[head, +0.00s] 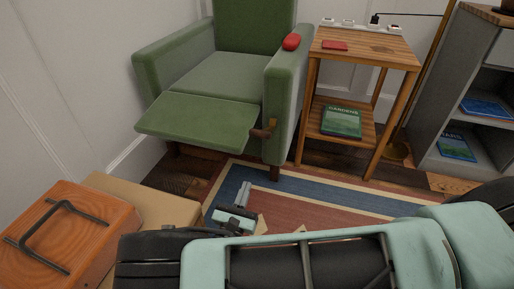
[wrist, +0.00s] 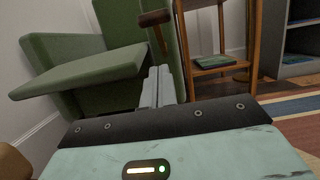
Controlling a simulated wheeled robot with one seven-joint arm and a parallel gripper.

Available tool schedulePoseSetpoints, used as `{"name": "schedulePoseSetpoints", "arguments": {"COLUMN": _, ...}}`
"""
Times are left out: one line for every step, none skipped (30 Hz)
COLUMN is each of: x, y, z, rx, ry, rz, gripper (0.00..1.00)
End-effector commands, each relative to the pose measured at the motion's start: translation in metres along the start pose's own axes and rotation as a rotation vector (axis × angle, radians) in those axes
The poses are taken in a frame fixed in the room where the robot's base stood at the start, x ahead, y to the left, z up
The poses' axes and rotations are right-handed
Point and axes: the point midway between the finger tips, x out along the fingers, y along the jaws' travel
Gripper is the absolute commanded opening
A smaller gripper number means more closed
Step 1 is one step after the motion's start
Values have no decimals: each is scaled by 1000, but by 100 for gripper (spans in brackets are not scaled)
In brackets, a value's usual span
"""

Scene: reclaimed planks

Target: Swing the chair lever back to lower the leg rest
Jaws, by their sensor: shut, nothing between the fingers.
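The green armchair (head: 210,75) stands against the back wall with its leg rest (head: 200,120) raised and sticking out in front. My gripper (head: 245,187) is shut and empty, below and in front of the lever in the head view. Its fingertips (wrist: 158,70) point toward the lever and look apart from it.
A wooden side table (head: 365,50) stands right of the chair, with a green book (head: 341,121) on its lower shelf. A red object (head: 291,42) lies on the armrest. A grey shelf (head: 440,90) is at right, an orange wooden box (head: 70,235) at front left. A striped rug (head: 320,190) covers the floor.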

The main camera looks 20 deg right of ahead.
Motion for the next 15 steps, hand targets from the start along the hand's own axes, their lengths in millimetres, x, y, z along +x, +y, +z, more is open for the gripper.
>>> {"name": "schedulePoseSetpoints", "arguments": {"x": 0, "y": 0, "z": 0, "rx": 0, "ry": 1, "rz": -1, "gripper": 0}}
{"name": "schedulePoseSetpoints", "arguments": {"x": 1, "y": 0, "z": 0, "rx": 0, "ry": 0, "rz": -1, "gripper": 0}}
{"name": "schedulePoseSetpoints", "arguments": {"x": 2, "y": 0, "z": 0, "rx": 0, "ry": 0, "rz": -2, "gripper": 0}}
{"name": "schedulePoseSetpoints", "arguments": {"x": 4, "y": 0, "z": -1, "rx": 0, "ry": 0, "rz": -2, "gripper": 0}}
{"name": "schedulePoseSetpoints", "arguments": {"x": 6, "y": 0, "z": -1, "rx": 0, "ry": 0, "rz": -2, "gripper": 0}}
{"name": "schedulePoseSetpoints", "arguments": {"x": 10, "y": 0, "z": -1, "rx": 0, "ry": 0, "rz": -2, "gripper": 0}}
{"name": "schedulePoseSetpoints", "arguments": {"x": 14, "y": 0, "z": -1, "rx": 0, "ry": 0, "rz": -3, "gripper": 0}}
{"name": "schedulePoseSetpoints", "arguments": {"x": 18, "y": -1, "z": -2, "rx": 0, "ry": 0, "rz": -5, "gripper": 0}}
{"name": "schedulePoseSetpoints", "arguments": {"x": 25, "y": -1, "z": -2, "rx": -1, "ry": 0, "rz": -5, "gripper": 0}}
{"name": "schedulePoseSetpoints", "arguments": {"x": 30, "y": -1, "z": -2, "rx": -1, "ry": 0, "rz": -5, "gripper": 0}}
{"name": "schedulePoseSetpoints", "arguments": {"x": 36, "y": -1, "z": -3, "rx": 0, "ry": 0, "rz": -6, "gripper": 0}}
{"name": "schedulePoseSetpoints", "arguments": {"x": 44, "y": -1, "z": -3, "rx": 0, "ry": 0, "rz": -6, "gripper": 0}}
{"name": "schedulePoseSetpoints", "arguments": {"x": 51, "y": -1, "z": -3, "rx": 0, "ry": 0, "rz": -6, "gripper": 0}}
{"name": "schedulePoseSetpoints", "arguments": {"x": 57, "y": -1, "z": -3, "rx": 0, "ry": 0, "rz": -6, "gripper": 0}}
{"name": "schedulePoseSetpoints", "arguments": {"x": 66, "y": -1, "z": -4, "rx": 0, "ry": 0, "rz": -7, "gripper": 0}}
